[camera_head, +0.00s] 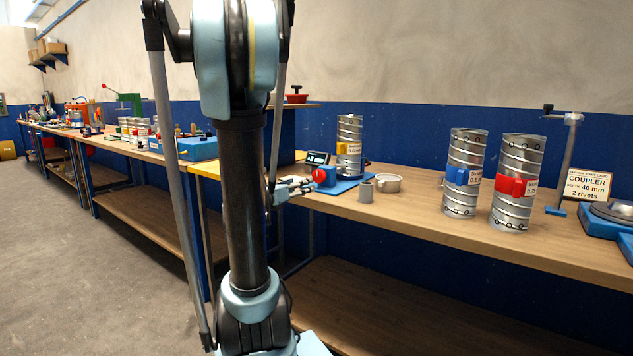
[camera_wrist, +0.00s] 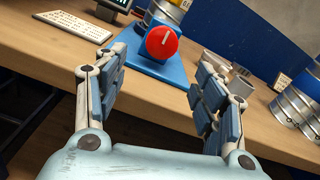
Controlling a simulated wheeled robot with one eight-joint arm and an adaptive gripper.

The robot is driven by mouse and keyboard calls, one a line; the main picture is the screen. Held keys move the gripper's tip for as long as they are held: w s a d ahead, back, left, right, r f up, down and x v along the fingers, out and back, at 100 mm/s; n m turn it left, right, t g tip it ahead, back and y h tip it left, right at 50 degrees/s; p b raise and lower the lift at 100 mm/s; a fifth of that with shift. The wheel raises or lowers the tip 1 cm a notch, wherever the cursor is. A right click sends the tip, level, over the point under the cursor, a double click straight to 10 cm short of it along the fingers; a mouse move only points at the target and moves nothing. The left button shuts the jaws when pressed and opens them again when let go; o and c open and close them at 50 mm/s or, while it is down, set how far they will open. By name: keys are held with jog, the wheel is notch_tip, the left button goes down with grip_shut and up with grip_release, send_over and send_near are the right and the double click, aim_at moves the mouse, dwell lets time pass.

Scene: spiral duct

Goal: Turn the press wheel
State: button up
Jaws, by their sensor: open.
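A red round wheel or knob with a white line on its face stands on a blue base (camera_wrist: 160,66); the red wheel (camera_wrist: 161,41) faces my wrist camera. In the head view the red wheel (camera_head: 322,175) is on the workbench, just right of my gripper (camera_head: 303,186). My gripper (camera_wrist: 158,75) is open and empty, its fingers spread left and right, with the wheel ahead beyond the fingertips and apart from them. I cannot tell for certain that this is the press wheel.
Duct cylinders (camera_head: 464,172) stand further right. Another red handwheel (camera_head: 296,96) is on a raised shelf behind. The bench front (camera_wrist: 150,105) is clear.

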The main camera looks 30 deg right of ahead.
aim_at(317, 179)
jog(key=x, duration=1.1)
jog(key=shift+w+d, duration=0.1)
jog(key=shift+d, duration=0.15)
jog(key=c, duration=1.1)
